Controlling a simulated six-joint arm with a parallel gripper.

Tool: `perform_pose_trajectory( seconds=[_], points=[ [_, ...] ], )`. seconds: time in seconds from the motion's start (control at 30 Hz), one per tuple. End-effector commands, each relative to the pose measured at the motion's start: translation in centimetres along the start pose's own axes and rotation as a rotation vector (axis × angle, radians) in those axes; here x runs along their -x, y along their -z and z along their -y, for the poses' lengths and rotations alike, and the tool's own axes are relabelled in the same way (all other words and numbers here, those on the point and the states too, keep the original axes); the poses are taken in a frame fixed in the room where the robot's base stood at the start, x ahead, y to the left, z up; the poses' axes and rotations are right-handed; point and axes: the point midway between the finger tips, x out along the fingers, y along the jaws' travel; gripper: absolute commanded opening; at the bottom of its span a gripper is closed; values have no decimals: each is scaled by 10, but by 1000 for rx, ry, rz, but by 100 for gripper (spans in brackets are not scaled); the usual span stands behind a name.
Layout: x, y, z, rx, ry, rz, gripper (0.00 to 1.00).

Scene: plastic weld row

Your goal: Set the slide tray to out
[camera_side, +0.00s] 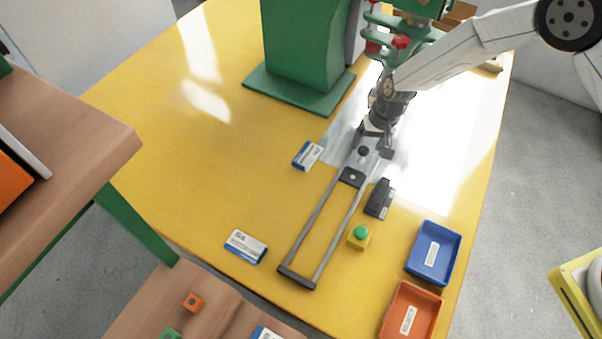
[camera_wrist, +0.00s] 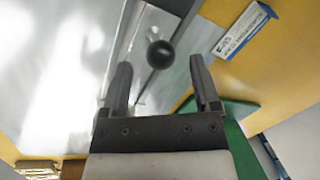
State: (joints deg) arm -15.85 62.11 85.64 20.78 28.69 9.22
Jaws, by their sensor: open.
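The slide tray (camera_side: 369,161) is a grey metal plate at the machine end of two long rails (camera_side: 318,220), with a round black knob (camera_side: 363,151) standing on it. A dark block with a pale spot (camera_side: 351,177) sits at its front edge between the rails. My gripper (camera_side: 376,143) is open just above the tray, close to the knob. In the wrist view my gripper (camera_wrist: 160,62) has its fingers apart, and the knob (camera_wrist: 160,54) appears between the fingertips. I cannot tell whether a finger touches it. The tray's rear part is hidden by my gripper.
A green machine (camera_side: 305,60) stands behind the rails. Blue-white boxes (camera_side: 308,155) (camera_side: 246,246) lie left of the rails. A black device (camera_side: 380,198), a yellow box with a green button (camera_side: 360,236), a blue bin (camera_side: 433,252) and an orange bin (camera_side: 411,312) are right. The rails' front stretch is clear.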

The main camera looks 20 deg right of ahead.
Motion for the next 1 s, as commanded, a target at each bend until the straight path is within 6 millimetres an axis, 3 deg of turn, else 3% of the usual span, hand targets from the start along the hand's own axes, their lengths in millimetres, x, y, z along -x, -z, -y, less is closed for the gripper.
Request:
perform_pose_trajectory(
  seconds=[0.23,0.6,0.63,0.87,1.0],
  points=[
    [-19,0,0,2,0,0,79],
    [-22,0,0,2,0,-1,79],
    [-22,0,0,2,0,-1,76],
    [-22,0,0,1,0,-1,3],
    [-22,0,0,1,0,-1,0]
  ],
)
